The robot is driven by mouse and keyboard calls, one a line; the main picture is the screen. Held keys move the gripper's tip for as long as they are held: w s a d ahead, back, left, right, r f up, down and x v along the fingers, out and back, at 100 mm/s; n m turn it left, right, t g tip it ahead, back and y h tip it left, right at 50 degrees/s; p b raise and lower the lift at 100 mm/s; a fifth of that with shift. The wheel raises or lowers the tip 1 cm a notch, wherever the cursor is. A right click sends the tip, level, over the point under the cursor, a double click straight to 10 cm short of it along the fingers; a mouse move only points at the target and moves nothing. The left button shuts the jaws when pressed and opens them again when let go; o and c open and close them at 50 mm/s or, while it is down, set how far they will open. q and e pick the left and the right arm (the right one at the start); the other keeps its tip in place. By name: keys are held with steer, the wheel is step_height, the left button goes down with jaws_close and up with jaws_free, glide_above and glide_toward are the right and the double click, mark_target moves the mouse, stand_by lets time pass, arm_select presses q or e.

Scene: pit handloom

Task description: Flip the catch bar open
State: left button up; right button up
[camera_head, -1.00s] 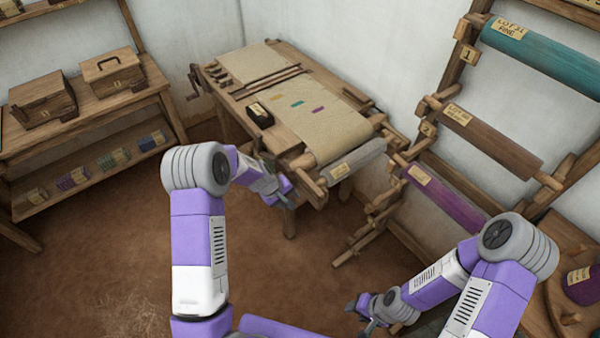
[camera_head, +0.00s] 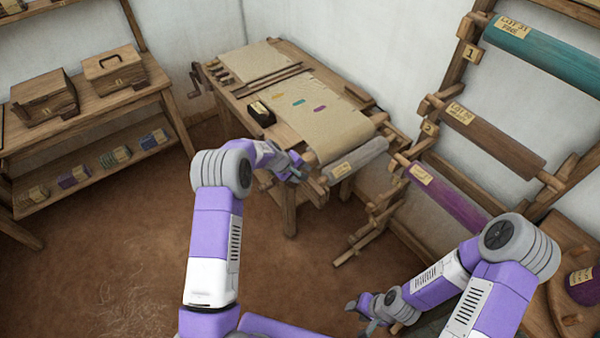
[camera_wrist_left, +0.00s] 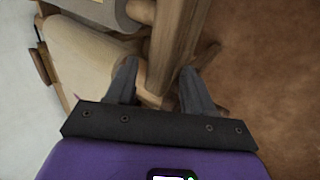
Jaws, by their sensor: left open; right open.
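The loom (camera_head: 290,150) stands at the back with cloth on it and a grey roll (camera_head: 358,160) at its front end. My left gripper (camera_head: 295,172) is at the loom's front left corner, beside the roll's near end. In the left wrist view its two fingers (camera_wrist_left: 158,88) are apart, with a wooden bar (camera_wrist_left: 178,40) running between and beyond them. I cannot tell whether this is the catch bar or a frame post, nor whether the fingers touch it. My right gripper (camera_head: 367,312) is open and empty, low at the front right, away from the loom.
A rack with a teal roll (camera_head: 555,52), a brown roll (camera_head: 492,138) and a purple roll (camera_head: 448,197) stands at the right. A shelf (camera_head: 90,100) with wooden boxes is at the left. A small dark box (camera_head: 261,114) sits on the loom. The floor between is clear.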

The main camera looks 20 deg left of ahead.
arm_select(q)
jaws_close()
steer(key=shift+d+r, duration=0.1)
stand_by(0.4)
